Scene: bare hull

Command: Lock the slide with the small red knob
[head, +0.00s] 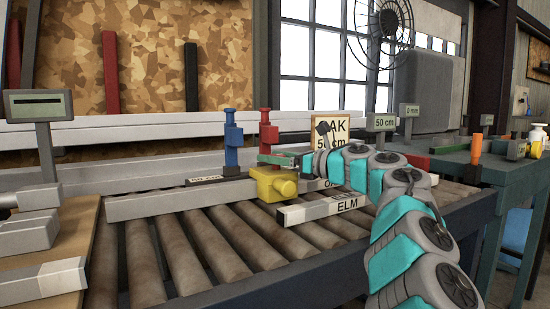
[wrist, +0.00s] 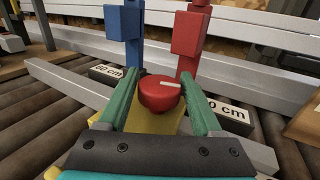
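The small red knob (wrist: 160,95), round with a white mark pointing right, is on top of the yellow slide block (wrist: 155,122) in the wrist view. The yellow block (head: 270,187) also shows in the head view, on a grey rail (head: 160,203) over the rollers; the knob cannot be made out there. My gripper (wrist: 159,82) has its two green fingers spread on either side of the knob, with narrow gaps showing. In the head view my gripper (head: 278,158) is just above the yellow block.
A blue post (head: 233,145) and a red post (head: 268,135) stand close behind the block. A bar labelled ELM (head: 322,209) lies on the rollers in front. An OAK sign (head: 330,126) and a 50 cm display (head: 380,122) stand behind my arm. The near rollers (head: 190,249) are clear.

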